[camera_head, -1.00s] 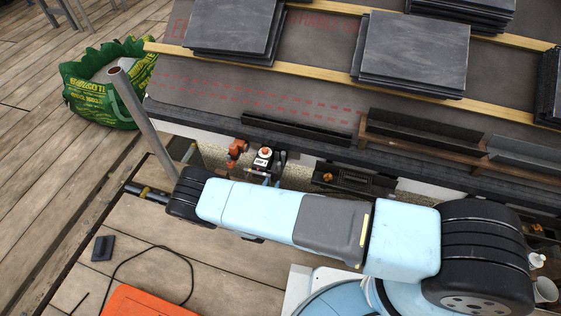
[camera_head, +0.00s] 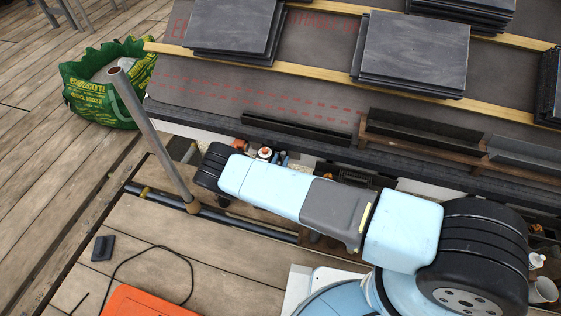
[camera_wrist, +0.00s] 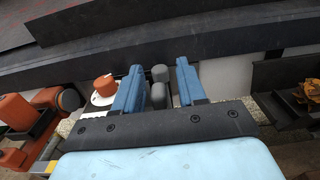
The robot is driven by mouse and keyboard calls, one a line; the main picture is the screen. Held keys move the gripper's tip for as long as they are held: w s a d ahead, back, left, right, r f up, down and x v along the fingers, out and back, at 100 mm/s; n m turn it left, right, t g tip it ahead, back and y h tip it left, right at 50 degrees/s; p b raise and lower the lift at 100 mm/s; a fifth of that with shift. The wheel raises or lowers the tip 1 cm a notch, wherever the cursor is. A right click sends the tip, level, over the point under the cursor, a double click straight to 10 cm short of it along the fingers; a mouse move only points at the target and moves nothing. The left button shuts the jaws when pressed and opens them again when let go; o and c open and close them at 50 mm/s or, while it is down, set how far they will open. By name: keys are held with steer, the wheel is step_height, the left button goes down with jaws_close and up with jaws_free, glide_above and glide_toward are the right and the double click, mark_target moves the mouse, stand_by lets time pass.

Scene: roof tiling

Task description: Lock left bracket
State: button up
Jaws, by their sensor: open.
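In the wrist view, my gripper (camera_wrist: 158,68) is open, with its two blue fingers pointing toward the dark roof edge (camera_wrist: 160,62). Two dark grey rounded ends (camera_wrist: 159,94) show between the fingers, and I cannot tell whether they touch them. An orange knob on a white round base (camera_wrist: 104,86) sits just left of the left finger; it also shows in the head view (camera_head: 265,152). In the head view my arm hides most of the gripper. I cannot make out which part is the left bracket or its lock.
An orange tool (camera_wrist: 18,110) lies at the left in the wrist view; a black tray with brown bits (camera_wrist: 282,108) is at the right. In the head view, a grey pole (camera_head: 150,130) stands left of my arm. Slate stacks (camera_head: 413,50) and black angle pieces (camera_head: 295,131) lie on the roof.

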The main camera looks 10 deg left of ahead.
jaws_close()
stand_by(0.4)
steer(key=shift+m, duration=0.3)
steer(key=shift+s+d+f+m, duration=0.1)
steer(key=shift+d+f+m, duration=0.6)
steer(key=shift+m, duration=2.2)
steer(key=shift+s+d+f+m, duration=0.1)
steer(key=shift+d+f+m, duration=0.6)
steer(key=shift+m, duration=2.2)
steer(key=shift+d+f+m, duration=0.6)
steer(key=shift+f+m, duration=0.1)
steer(key=shift+m, duration=2.2)
